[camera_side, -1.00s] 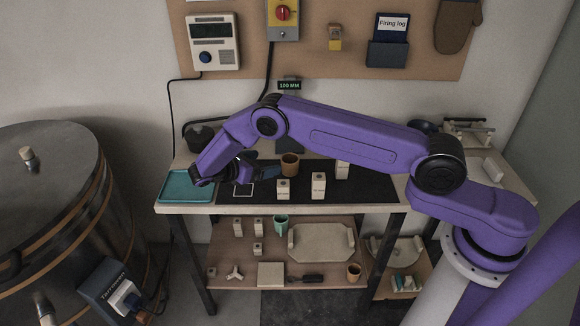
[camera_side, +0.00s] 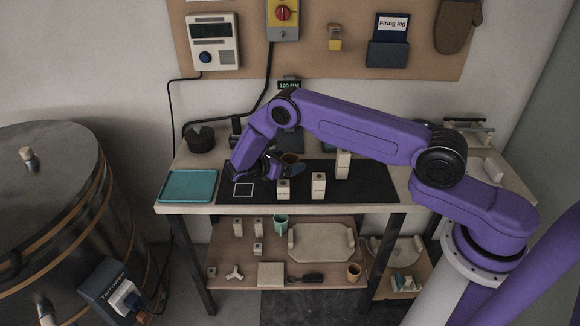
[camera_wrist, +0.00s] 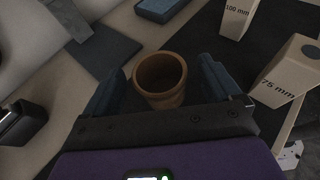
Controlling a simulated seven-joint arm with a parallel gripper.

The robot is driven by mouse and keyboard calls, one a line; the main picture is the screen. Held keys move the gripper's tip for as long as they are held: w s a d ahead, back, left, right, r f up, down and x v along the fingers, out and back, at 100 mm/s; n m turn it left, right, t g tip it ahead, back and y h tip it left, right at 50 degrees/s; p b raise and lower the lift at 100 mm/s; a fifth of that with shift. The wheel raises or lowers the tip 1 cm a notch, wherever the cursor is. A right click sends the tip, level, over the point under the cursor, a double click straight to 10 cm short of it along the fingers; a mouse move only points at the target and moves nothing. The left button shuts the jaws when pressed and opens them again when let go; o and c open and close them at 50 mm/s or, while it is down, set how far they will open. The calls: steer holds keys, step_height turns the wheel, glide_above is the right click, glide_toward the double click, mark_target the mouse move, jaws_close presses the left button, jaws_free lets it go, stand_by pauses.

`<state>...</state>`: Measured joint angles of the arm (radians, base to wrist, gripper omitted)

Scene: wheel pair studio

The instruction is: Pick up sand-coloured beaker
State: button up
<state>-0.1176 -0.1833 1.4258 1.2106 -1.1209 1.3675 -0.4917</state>
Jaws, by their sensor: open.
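A sandy-brown beaker (camera_wrist: 160,78) stands upright on the dark mat (camera_side: 365,185), its open mouth up. In the wrist view it is between the two blue fingers of my gripper (camera_wrist: 161,86), with a gap visible on each side. My gripper is open and holds nothing.
Pale blocks stand close by: one marked 75 mm (camera_wrist: 289,73), one marked 100 mm (camera_wrist: 238,14). A teal tray (camera_side: 188,186) lies at the left of the table, beside a white square outline (camera_side: 243,190).

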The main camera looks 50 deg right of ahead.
steer(key=c, duration=1.2)
steer(key=shift+r, duration=0.15)
